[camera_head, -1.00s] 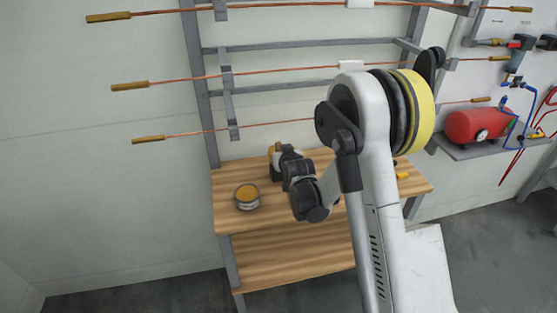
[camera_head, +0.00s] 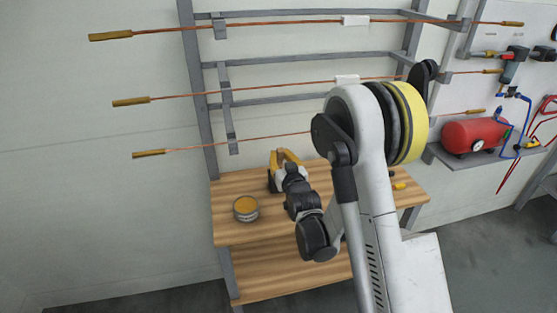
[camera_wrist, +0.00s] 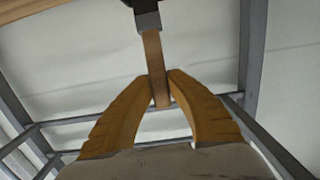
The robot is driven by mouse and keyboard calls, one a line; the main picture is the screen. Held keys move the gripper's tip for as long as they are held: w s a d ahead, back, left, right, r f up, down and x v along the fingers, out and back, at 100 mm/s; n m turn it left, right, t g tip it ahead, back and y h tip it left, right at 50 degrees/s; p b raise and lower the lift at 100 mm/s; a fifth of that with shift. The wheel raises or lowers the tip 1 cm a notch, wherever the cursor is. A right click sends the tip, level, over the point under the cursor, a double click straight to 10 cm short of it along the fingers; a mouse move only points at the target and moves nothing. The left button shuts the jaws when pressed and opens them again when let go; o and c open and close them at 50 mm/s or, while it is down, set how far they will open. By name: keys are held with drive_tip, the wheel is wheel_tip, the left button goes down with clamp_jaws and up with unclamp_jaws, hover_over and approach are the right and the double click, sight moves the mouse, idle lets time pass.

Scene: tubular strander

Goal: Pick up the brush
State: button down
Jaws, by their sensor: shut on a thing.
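My gripper's yellow fingers (camera_wrist: 161,86) are shut on the brown handle of the brush (camera_wrist: 153,50) in the wrist view. The handle's end shows between the fingertips, and the brush's grey and dark head (camera_wrist: 147,18) runs out of the top of the picture. In the head view my gripper (camera_head: 287,155) is above the back of the wooden workbench (camera_head: 232,188), fingers pointing toward the wall. I cannot make out the brush in the head view.
An open tin with an orange-brown top (camera_head: 245,208) stands on the bench, left of my wrist. A grey rack (camera_head: 210,130) holding copper rods rises behind the bench. A red tank (camera_head: 470,136) sits on a shelf at the right.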

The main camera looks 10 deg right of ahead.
drive_tip(key=s+r+g+b, duration=0.2)
drive_tip(key=s+g+b, duration=0.1)
drive_tip(key=s, duration=1.8)
drive_tip(key=shift+r+g, duration=0.3)
drive_tip(key=shift+r, duration=0.1)
drive_tip(key=shift+s+b, duration=0.1)
drive_tip(key=shift+b, duration=0.2)
